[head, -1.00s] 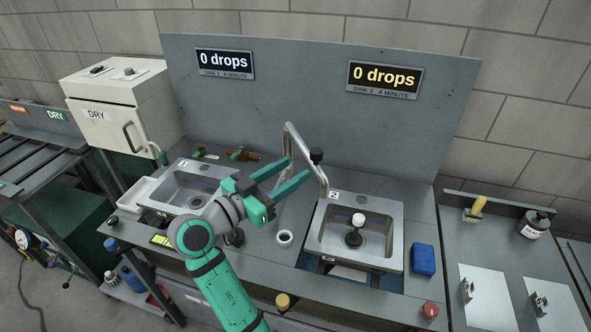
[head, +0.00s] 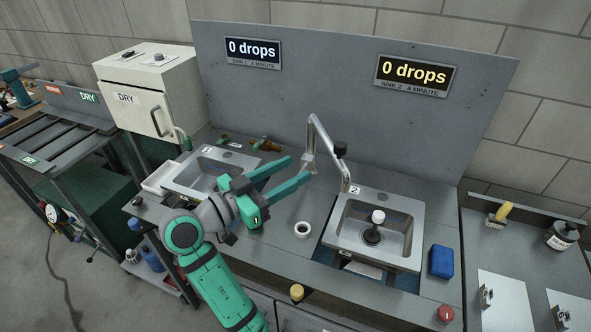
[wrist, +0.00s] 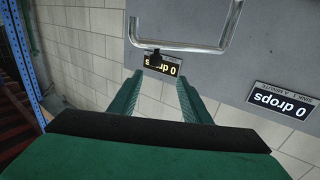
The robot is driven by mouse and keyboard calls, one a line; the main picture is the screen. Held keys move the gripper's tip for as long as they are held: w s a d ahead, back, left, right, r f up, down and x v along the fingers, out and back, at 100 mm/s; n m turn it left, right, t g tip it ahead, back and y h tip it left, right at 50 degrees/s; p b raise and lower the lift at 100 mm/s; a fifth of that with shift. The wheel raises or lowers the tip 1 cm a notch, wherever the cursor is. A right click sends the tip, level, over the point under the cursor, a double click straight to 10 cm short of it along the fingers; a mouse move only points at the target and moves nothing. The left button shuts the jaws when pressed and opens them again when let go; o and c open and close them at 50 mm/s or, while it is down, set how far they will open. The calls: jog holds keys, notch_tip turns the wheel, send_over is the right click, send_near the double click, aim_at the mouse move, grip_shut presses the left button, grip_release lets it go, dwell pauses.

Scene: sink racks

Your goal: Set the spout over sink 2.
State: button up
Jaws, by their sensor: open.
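The spout (head: 331,150) is a bent silver tube between the two sinks, with a black knob (head: 340,149) near its bend. One leg is near my fingertips; the other comes down by the back left corner of sink 2 (head: 405,262), next to the label 2. I cannot tell whether its mouth is over the basin. My gripper (head: 301,167) is open, its green fingers pointing at the near leg, with nothing visible between them. The wrist view shows the open fingers (wrist: 160,77) and the spout (wrist: 180,47) beyond them, apart from them.
Sink 1 (head: 212,152) is left, behind my gripper. A black plunger with white top (head: 373,230) stands in sink 2. A blue sponge (head: 441,262) lies right. Both signs, sink 1 (head: 253,52) and sink 2 (head: 415,76), read 0 drops.

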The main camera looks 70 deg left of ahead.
jog(key=shift+s, duration=0.25)
jog(key=c, duration=0.7)
jog(key=shift+s+n, duration=0.1)
jog(key=shift+n, duration=0.5)
grip_shut()
jog(key=w+a+n+y, duration=0.1)
jog(key=w+a+n, duration=0.2)
jog(key=w+n, duration=0.7)
jog(key=shift+a+n+g+y, duration=0.3)
jog(key=shift+a+n, duration=0.05)
jog(key=shift+n, duration=3.55)
